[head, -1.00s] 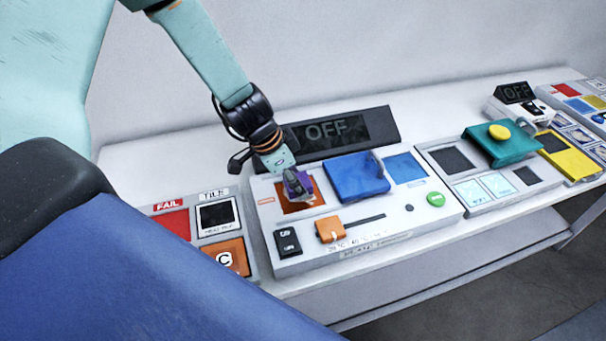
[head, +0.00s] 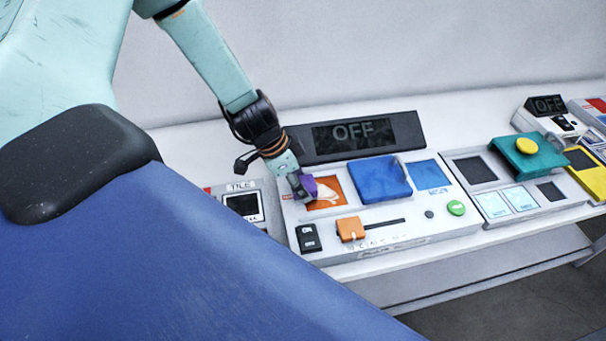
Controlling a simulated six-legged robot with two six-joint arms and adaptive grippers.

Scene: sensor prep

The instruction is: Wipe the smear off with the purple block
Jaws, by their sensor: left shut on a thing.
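My left gripper (head: 300,190) is shut on the purple block (head: 309,186) at the left edge of an orange square (head: 337,185) on the grey control panel. The gripper covers part of the block. A pale whitish smear (head: 326,192) shows on the orange square, just right of the block. I cannot tell whether the block touches the surface. My right gripper is not in view.
A blue lid (head: 380,180) is right of the orange square. An orange slider (head: 351,229), a black switch (head: 308,238) and a green button (head: 456,208) sit along the panel's front. A dark OFF display (head: 354,134) stands behind. A teal press (head: 527,157) is further right.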

